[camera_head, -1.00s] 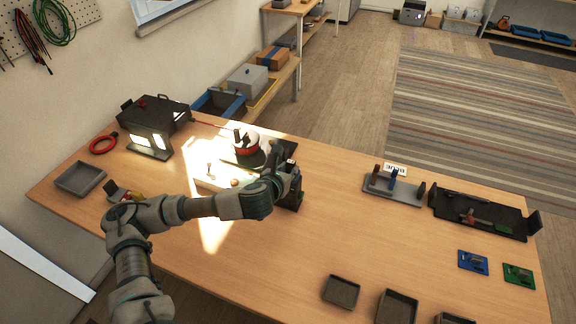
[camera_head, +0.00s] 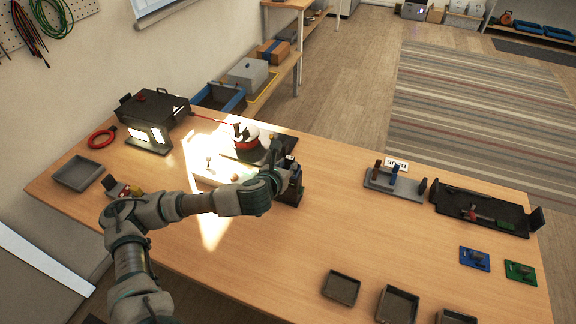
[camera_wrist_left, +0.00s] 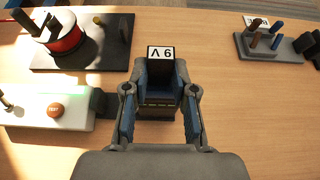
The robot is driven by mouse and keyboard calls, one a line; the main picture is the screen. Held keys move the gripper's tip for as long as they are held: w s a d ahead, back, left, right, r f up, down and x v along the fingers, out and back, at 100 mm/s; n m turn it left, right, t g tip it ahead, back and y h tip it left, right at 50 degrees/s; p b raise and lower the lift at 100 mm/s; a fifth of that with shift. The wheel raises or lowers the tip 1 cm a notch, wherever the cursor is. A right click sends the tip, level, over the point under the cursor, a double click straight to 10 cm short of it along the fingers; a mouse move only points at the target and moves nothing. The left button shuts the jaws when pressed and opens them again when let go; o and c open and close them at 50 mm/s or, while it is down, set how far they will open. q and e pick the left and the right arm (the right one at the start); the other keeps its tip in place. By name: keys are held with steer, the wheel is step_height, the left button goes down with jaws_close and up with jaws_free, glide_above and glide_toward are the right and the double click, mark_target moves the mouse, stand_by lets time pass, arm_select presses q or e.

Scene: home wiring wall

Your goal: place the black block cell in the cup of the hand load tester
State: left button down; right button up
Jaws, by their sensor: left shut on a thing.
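My left gripper (camera_wrist_left: 160,90) is closed around a dark block (camera_wrist_left: 159,68), with one finger on each side. The block's white label reads upside down in the left wrist view, as "6 V" or "9 V". In the head view the left gripper (camera_head: 277,178) is beside the dark block (camera_head: 292,190), partly hidden by my wrist. The block's underside is hidden, so I cannot tell whether it touches the table. A white box with a red-brown TEST button (camera_wrist_left: 55,111) lies to its left. I cannot make out which device is the hand load tester. My right gripper is not seen.
A red drum with a black handle (camera_head: 245,142) stands on a dark plate left of the block. A grey peg rack (camera_head: 392,184) and black tray (camera_head: 484,210) lie right. Small open trays (camera_head: 340,288) lie along the front. The middle of the table (camera_head: 330,220) is clear.

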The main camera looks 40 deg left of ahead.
arm_select(q)
steer(key=shift+a+f, duration=0.2)
steer(key=c, duration=0.9)
jaws_free()
steer(key=shift+o, duration=0.2)
steer(key=shift+d+r, duration=0.1)
steer(key=shift+s+d+r, duration=0.1)
steer(key=shift+s, duration=0.1)
steer(key=v, duration=0.6)
steer(key=shift+s, duration=0.45)
